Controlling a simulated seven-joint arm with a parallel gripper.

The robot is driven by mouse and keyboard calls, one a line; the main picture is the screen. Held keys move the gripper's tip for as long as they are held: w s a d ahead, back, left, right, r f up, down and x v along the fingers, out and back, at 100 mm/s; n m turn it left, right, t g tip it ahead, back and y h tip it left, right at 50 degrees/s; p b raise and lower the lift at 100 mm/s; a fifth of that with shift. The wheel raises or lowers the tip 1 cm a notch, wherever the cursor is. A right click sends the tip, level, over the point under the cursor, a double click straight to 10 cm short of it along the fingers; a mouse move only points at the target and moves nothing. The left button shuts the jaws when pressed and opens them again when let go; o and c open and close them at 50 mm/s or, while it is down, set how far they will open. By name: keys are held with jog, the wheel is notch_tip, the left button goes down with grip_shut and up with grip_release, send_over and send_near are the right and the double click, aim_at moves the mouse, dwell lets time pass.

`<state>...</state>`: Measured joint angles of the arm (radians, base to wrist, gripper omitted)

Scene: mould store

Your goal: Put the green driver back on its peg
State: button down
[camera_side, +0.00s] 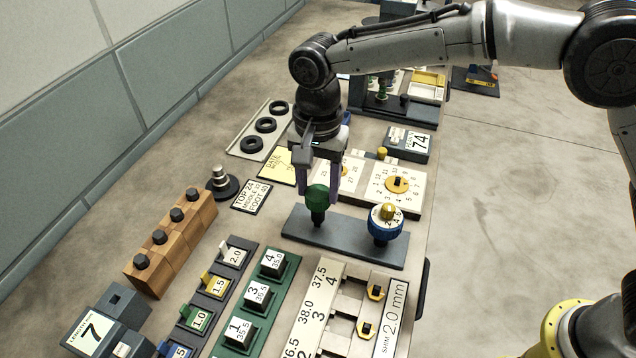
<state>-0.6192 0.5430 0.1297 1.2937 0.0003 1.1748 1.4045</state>
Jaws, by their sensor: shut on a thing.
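The green driver (318,200) is upright with its dark lower end at the left part of a dark grey base (345,241). My gripper (319,187) points down with its fingers on both sides of the green handle, shut on it. I cannot tell whether the driver's lower end is seated on a peg or just above the base, since the peg itself is hidden. A blue driver-like piece with a white numbered dial and yellow knob (386,222) stands at the right part of the same base.
White dial plates (414,204) lie just behind the base. Wooden blocks with black knobs (172,240) stand to the left. A black tray edge (420,290) borders the table's right side.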

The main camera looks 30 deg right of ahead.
jog(key=shift+f, duration=0.9)
dwell(0.5)
jog(key=shift+c, duration=0.9)
grip_release()
jog(key=shift+o, duration=0.9)
jog(key=shift+r, duration=3.75)
